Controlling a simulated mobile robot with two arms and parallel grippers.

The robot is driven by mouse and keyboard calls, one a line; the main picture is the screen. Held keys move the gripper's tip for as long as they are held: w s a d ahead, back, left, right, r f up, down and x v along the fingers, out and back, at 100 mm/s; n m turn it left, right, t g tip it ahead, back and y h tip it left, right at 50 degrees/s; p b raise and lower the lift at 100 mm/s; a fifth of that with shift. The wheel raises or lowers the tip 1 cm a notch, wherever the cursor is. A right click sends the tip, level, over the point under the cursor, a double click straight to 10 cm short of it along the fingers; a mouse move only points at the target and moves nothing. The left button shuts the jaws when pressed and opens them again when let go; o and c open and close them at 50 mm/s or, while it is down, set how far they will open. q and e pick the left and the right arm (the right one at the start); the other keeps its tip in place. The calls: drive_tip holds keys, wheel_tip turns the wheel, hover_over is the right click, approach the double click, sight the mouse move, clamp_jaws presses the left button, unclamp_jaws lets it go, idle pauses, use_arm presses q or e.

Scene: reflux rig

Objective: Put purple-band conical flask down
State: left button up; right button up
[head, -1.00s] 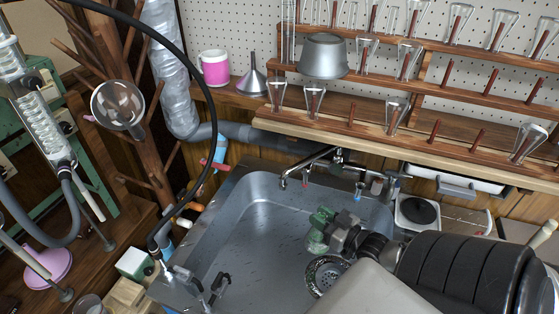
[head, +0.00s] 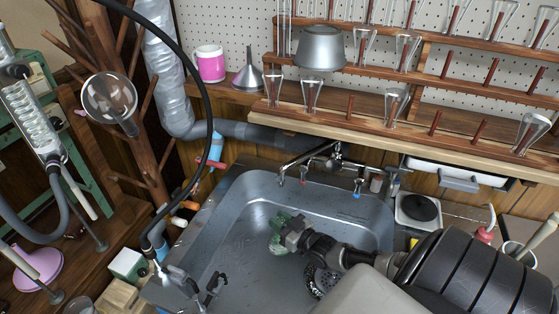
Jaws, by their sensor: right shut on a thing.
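My right gripper (head: 288,236) reaches in from the right over the steel sink (head: 225,250). It is shut on a green-tinted glass vessel (head: 276,243), which seems to be the conical flask. No purple band can be made out on it, and my gripper hides part of it. My left gripper is not in view.
The tap (head: 305,160) reaches over the sink's back edge. A black hose (head: 208,120) hangs at the left.

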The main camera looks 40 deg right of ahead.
drive_tip(key=shift+f, duration=0.95)
drive_tip(key=shift+f, duration=0.2)
drive_tip(key=o, duration=1)
drive_tip(key=shift+r, duration=0.1)
drive_tip(key=s, duration=0.7)
drive_tip(key=shift+s+d+r, duration=0.15)
drive_tip(key=shift+s+d, duration=0.05)
drive_tip(key=shift+d, duration=0.2)
